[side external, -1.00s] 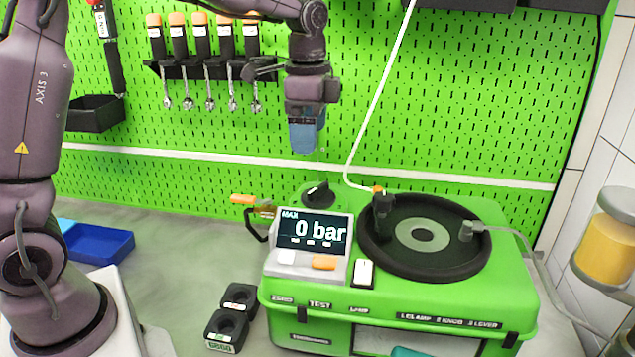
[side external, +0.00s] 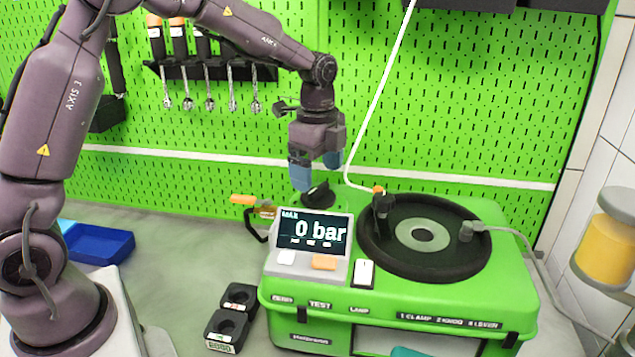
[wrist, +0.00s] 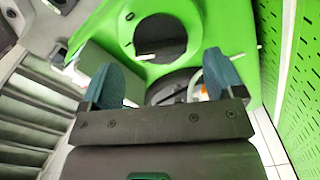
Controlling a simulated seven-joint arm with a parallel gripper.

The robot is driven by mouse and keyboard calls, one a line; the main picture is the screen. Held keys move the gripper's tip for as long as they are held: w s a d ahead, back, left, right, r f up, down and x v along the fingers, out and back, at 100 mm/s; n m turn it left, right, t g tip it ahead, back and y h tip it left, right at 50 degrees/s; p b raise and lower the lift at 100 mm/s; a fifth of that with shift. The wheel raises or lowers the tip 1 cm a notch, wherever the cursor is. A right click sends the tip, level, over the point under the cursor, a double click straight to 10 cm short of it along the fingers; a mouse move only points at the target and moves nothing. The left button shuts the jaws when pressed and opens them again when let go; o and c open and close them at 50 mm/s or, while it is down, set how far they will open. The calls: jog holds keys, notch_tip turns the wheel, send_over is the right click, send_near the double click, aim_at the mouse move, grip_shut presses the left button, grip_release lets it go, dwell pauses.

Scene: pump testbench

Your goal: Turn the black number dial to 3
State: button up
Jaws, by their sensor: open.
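The black number dial (side external: 319,195) sits on the back left of the green testbench (side external: 400,300), behind the display. My gripper (side external: 317,178) is open, pointing down, with its two blue fingers just above the dial and around its sides. In the side view I cannot tell whether a finger touches it. In the wrist view the fingers of my gripper (wrist: 163,80) are spread wide, and the dark dial (wrist: 172,88) lies partly between them, its lower part hidden by the gripper body. The number it points to cannot be read.
The display (side external: 313,235) reads 0 bar and stands right in front of the dial. A large black round clamp plate (side external: 380,250) is to the right, with a white hose (side external: 378,95) rising behind it. The green pegboard (side external: 450,110) stands close behind.

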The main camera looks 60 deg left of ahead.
aim_at(318, 187)
jog(key=shift+f, duration=1.55)
jog(key=shift+c, duration=0.2)
jog(key=c, duration=0.9)
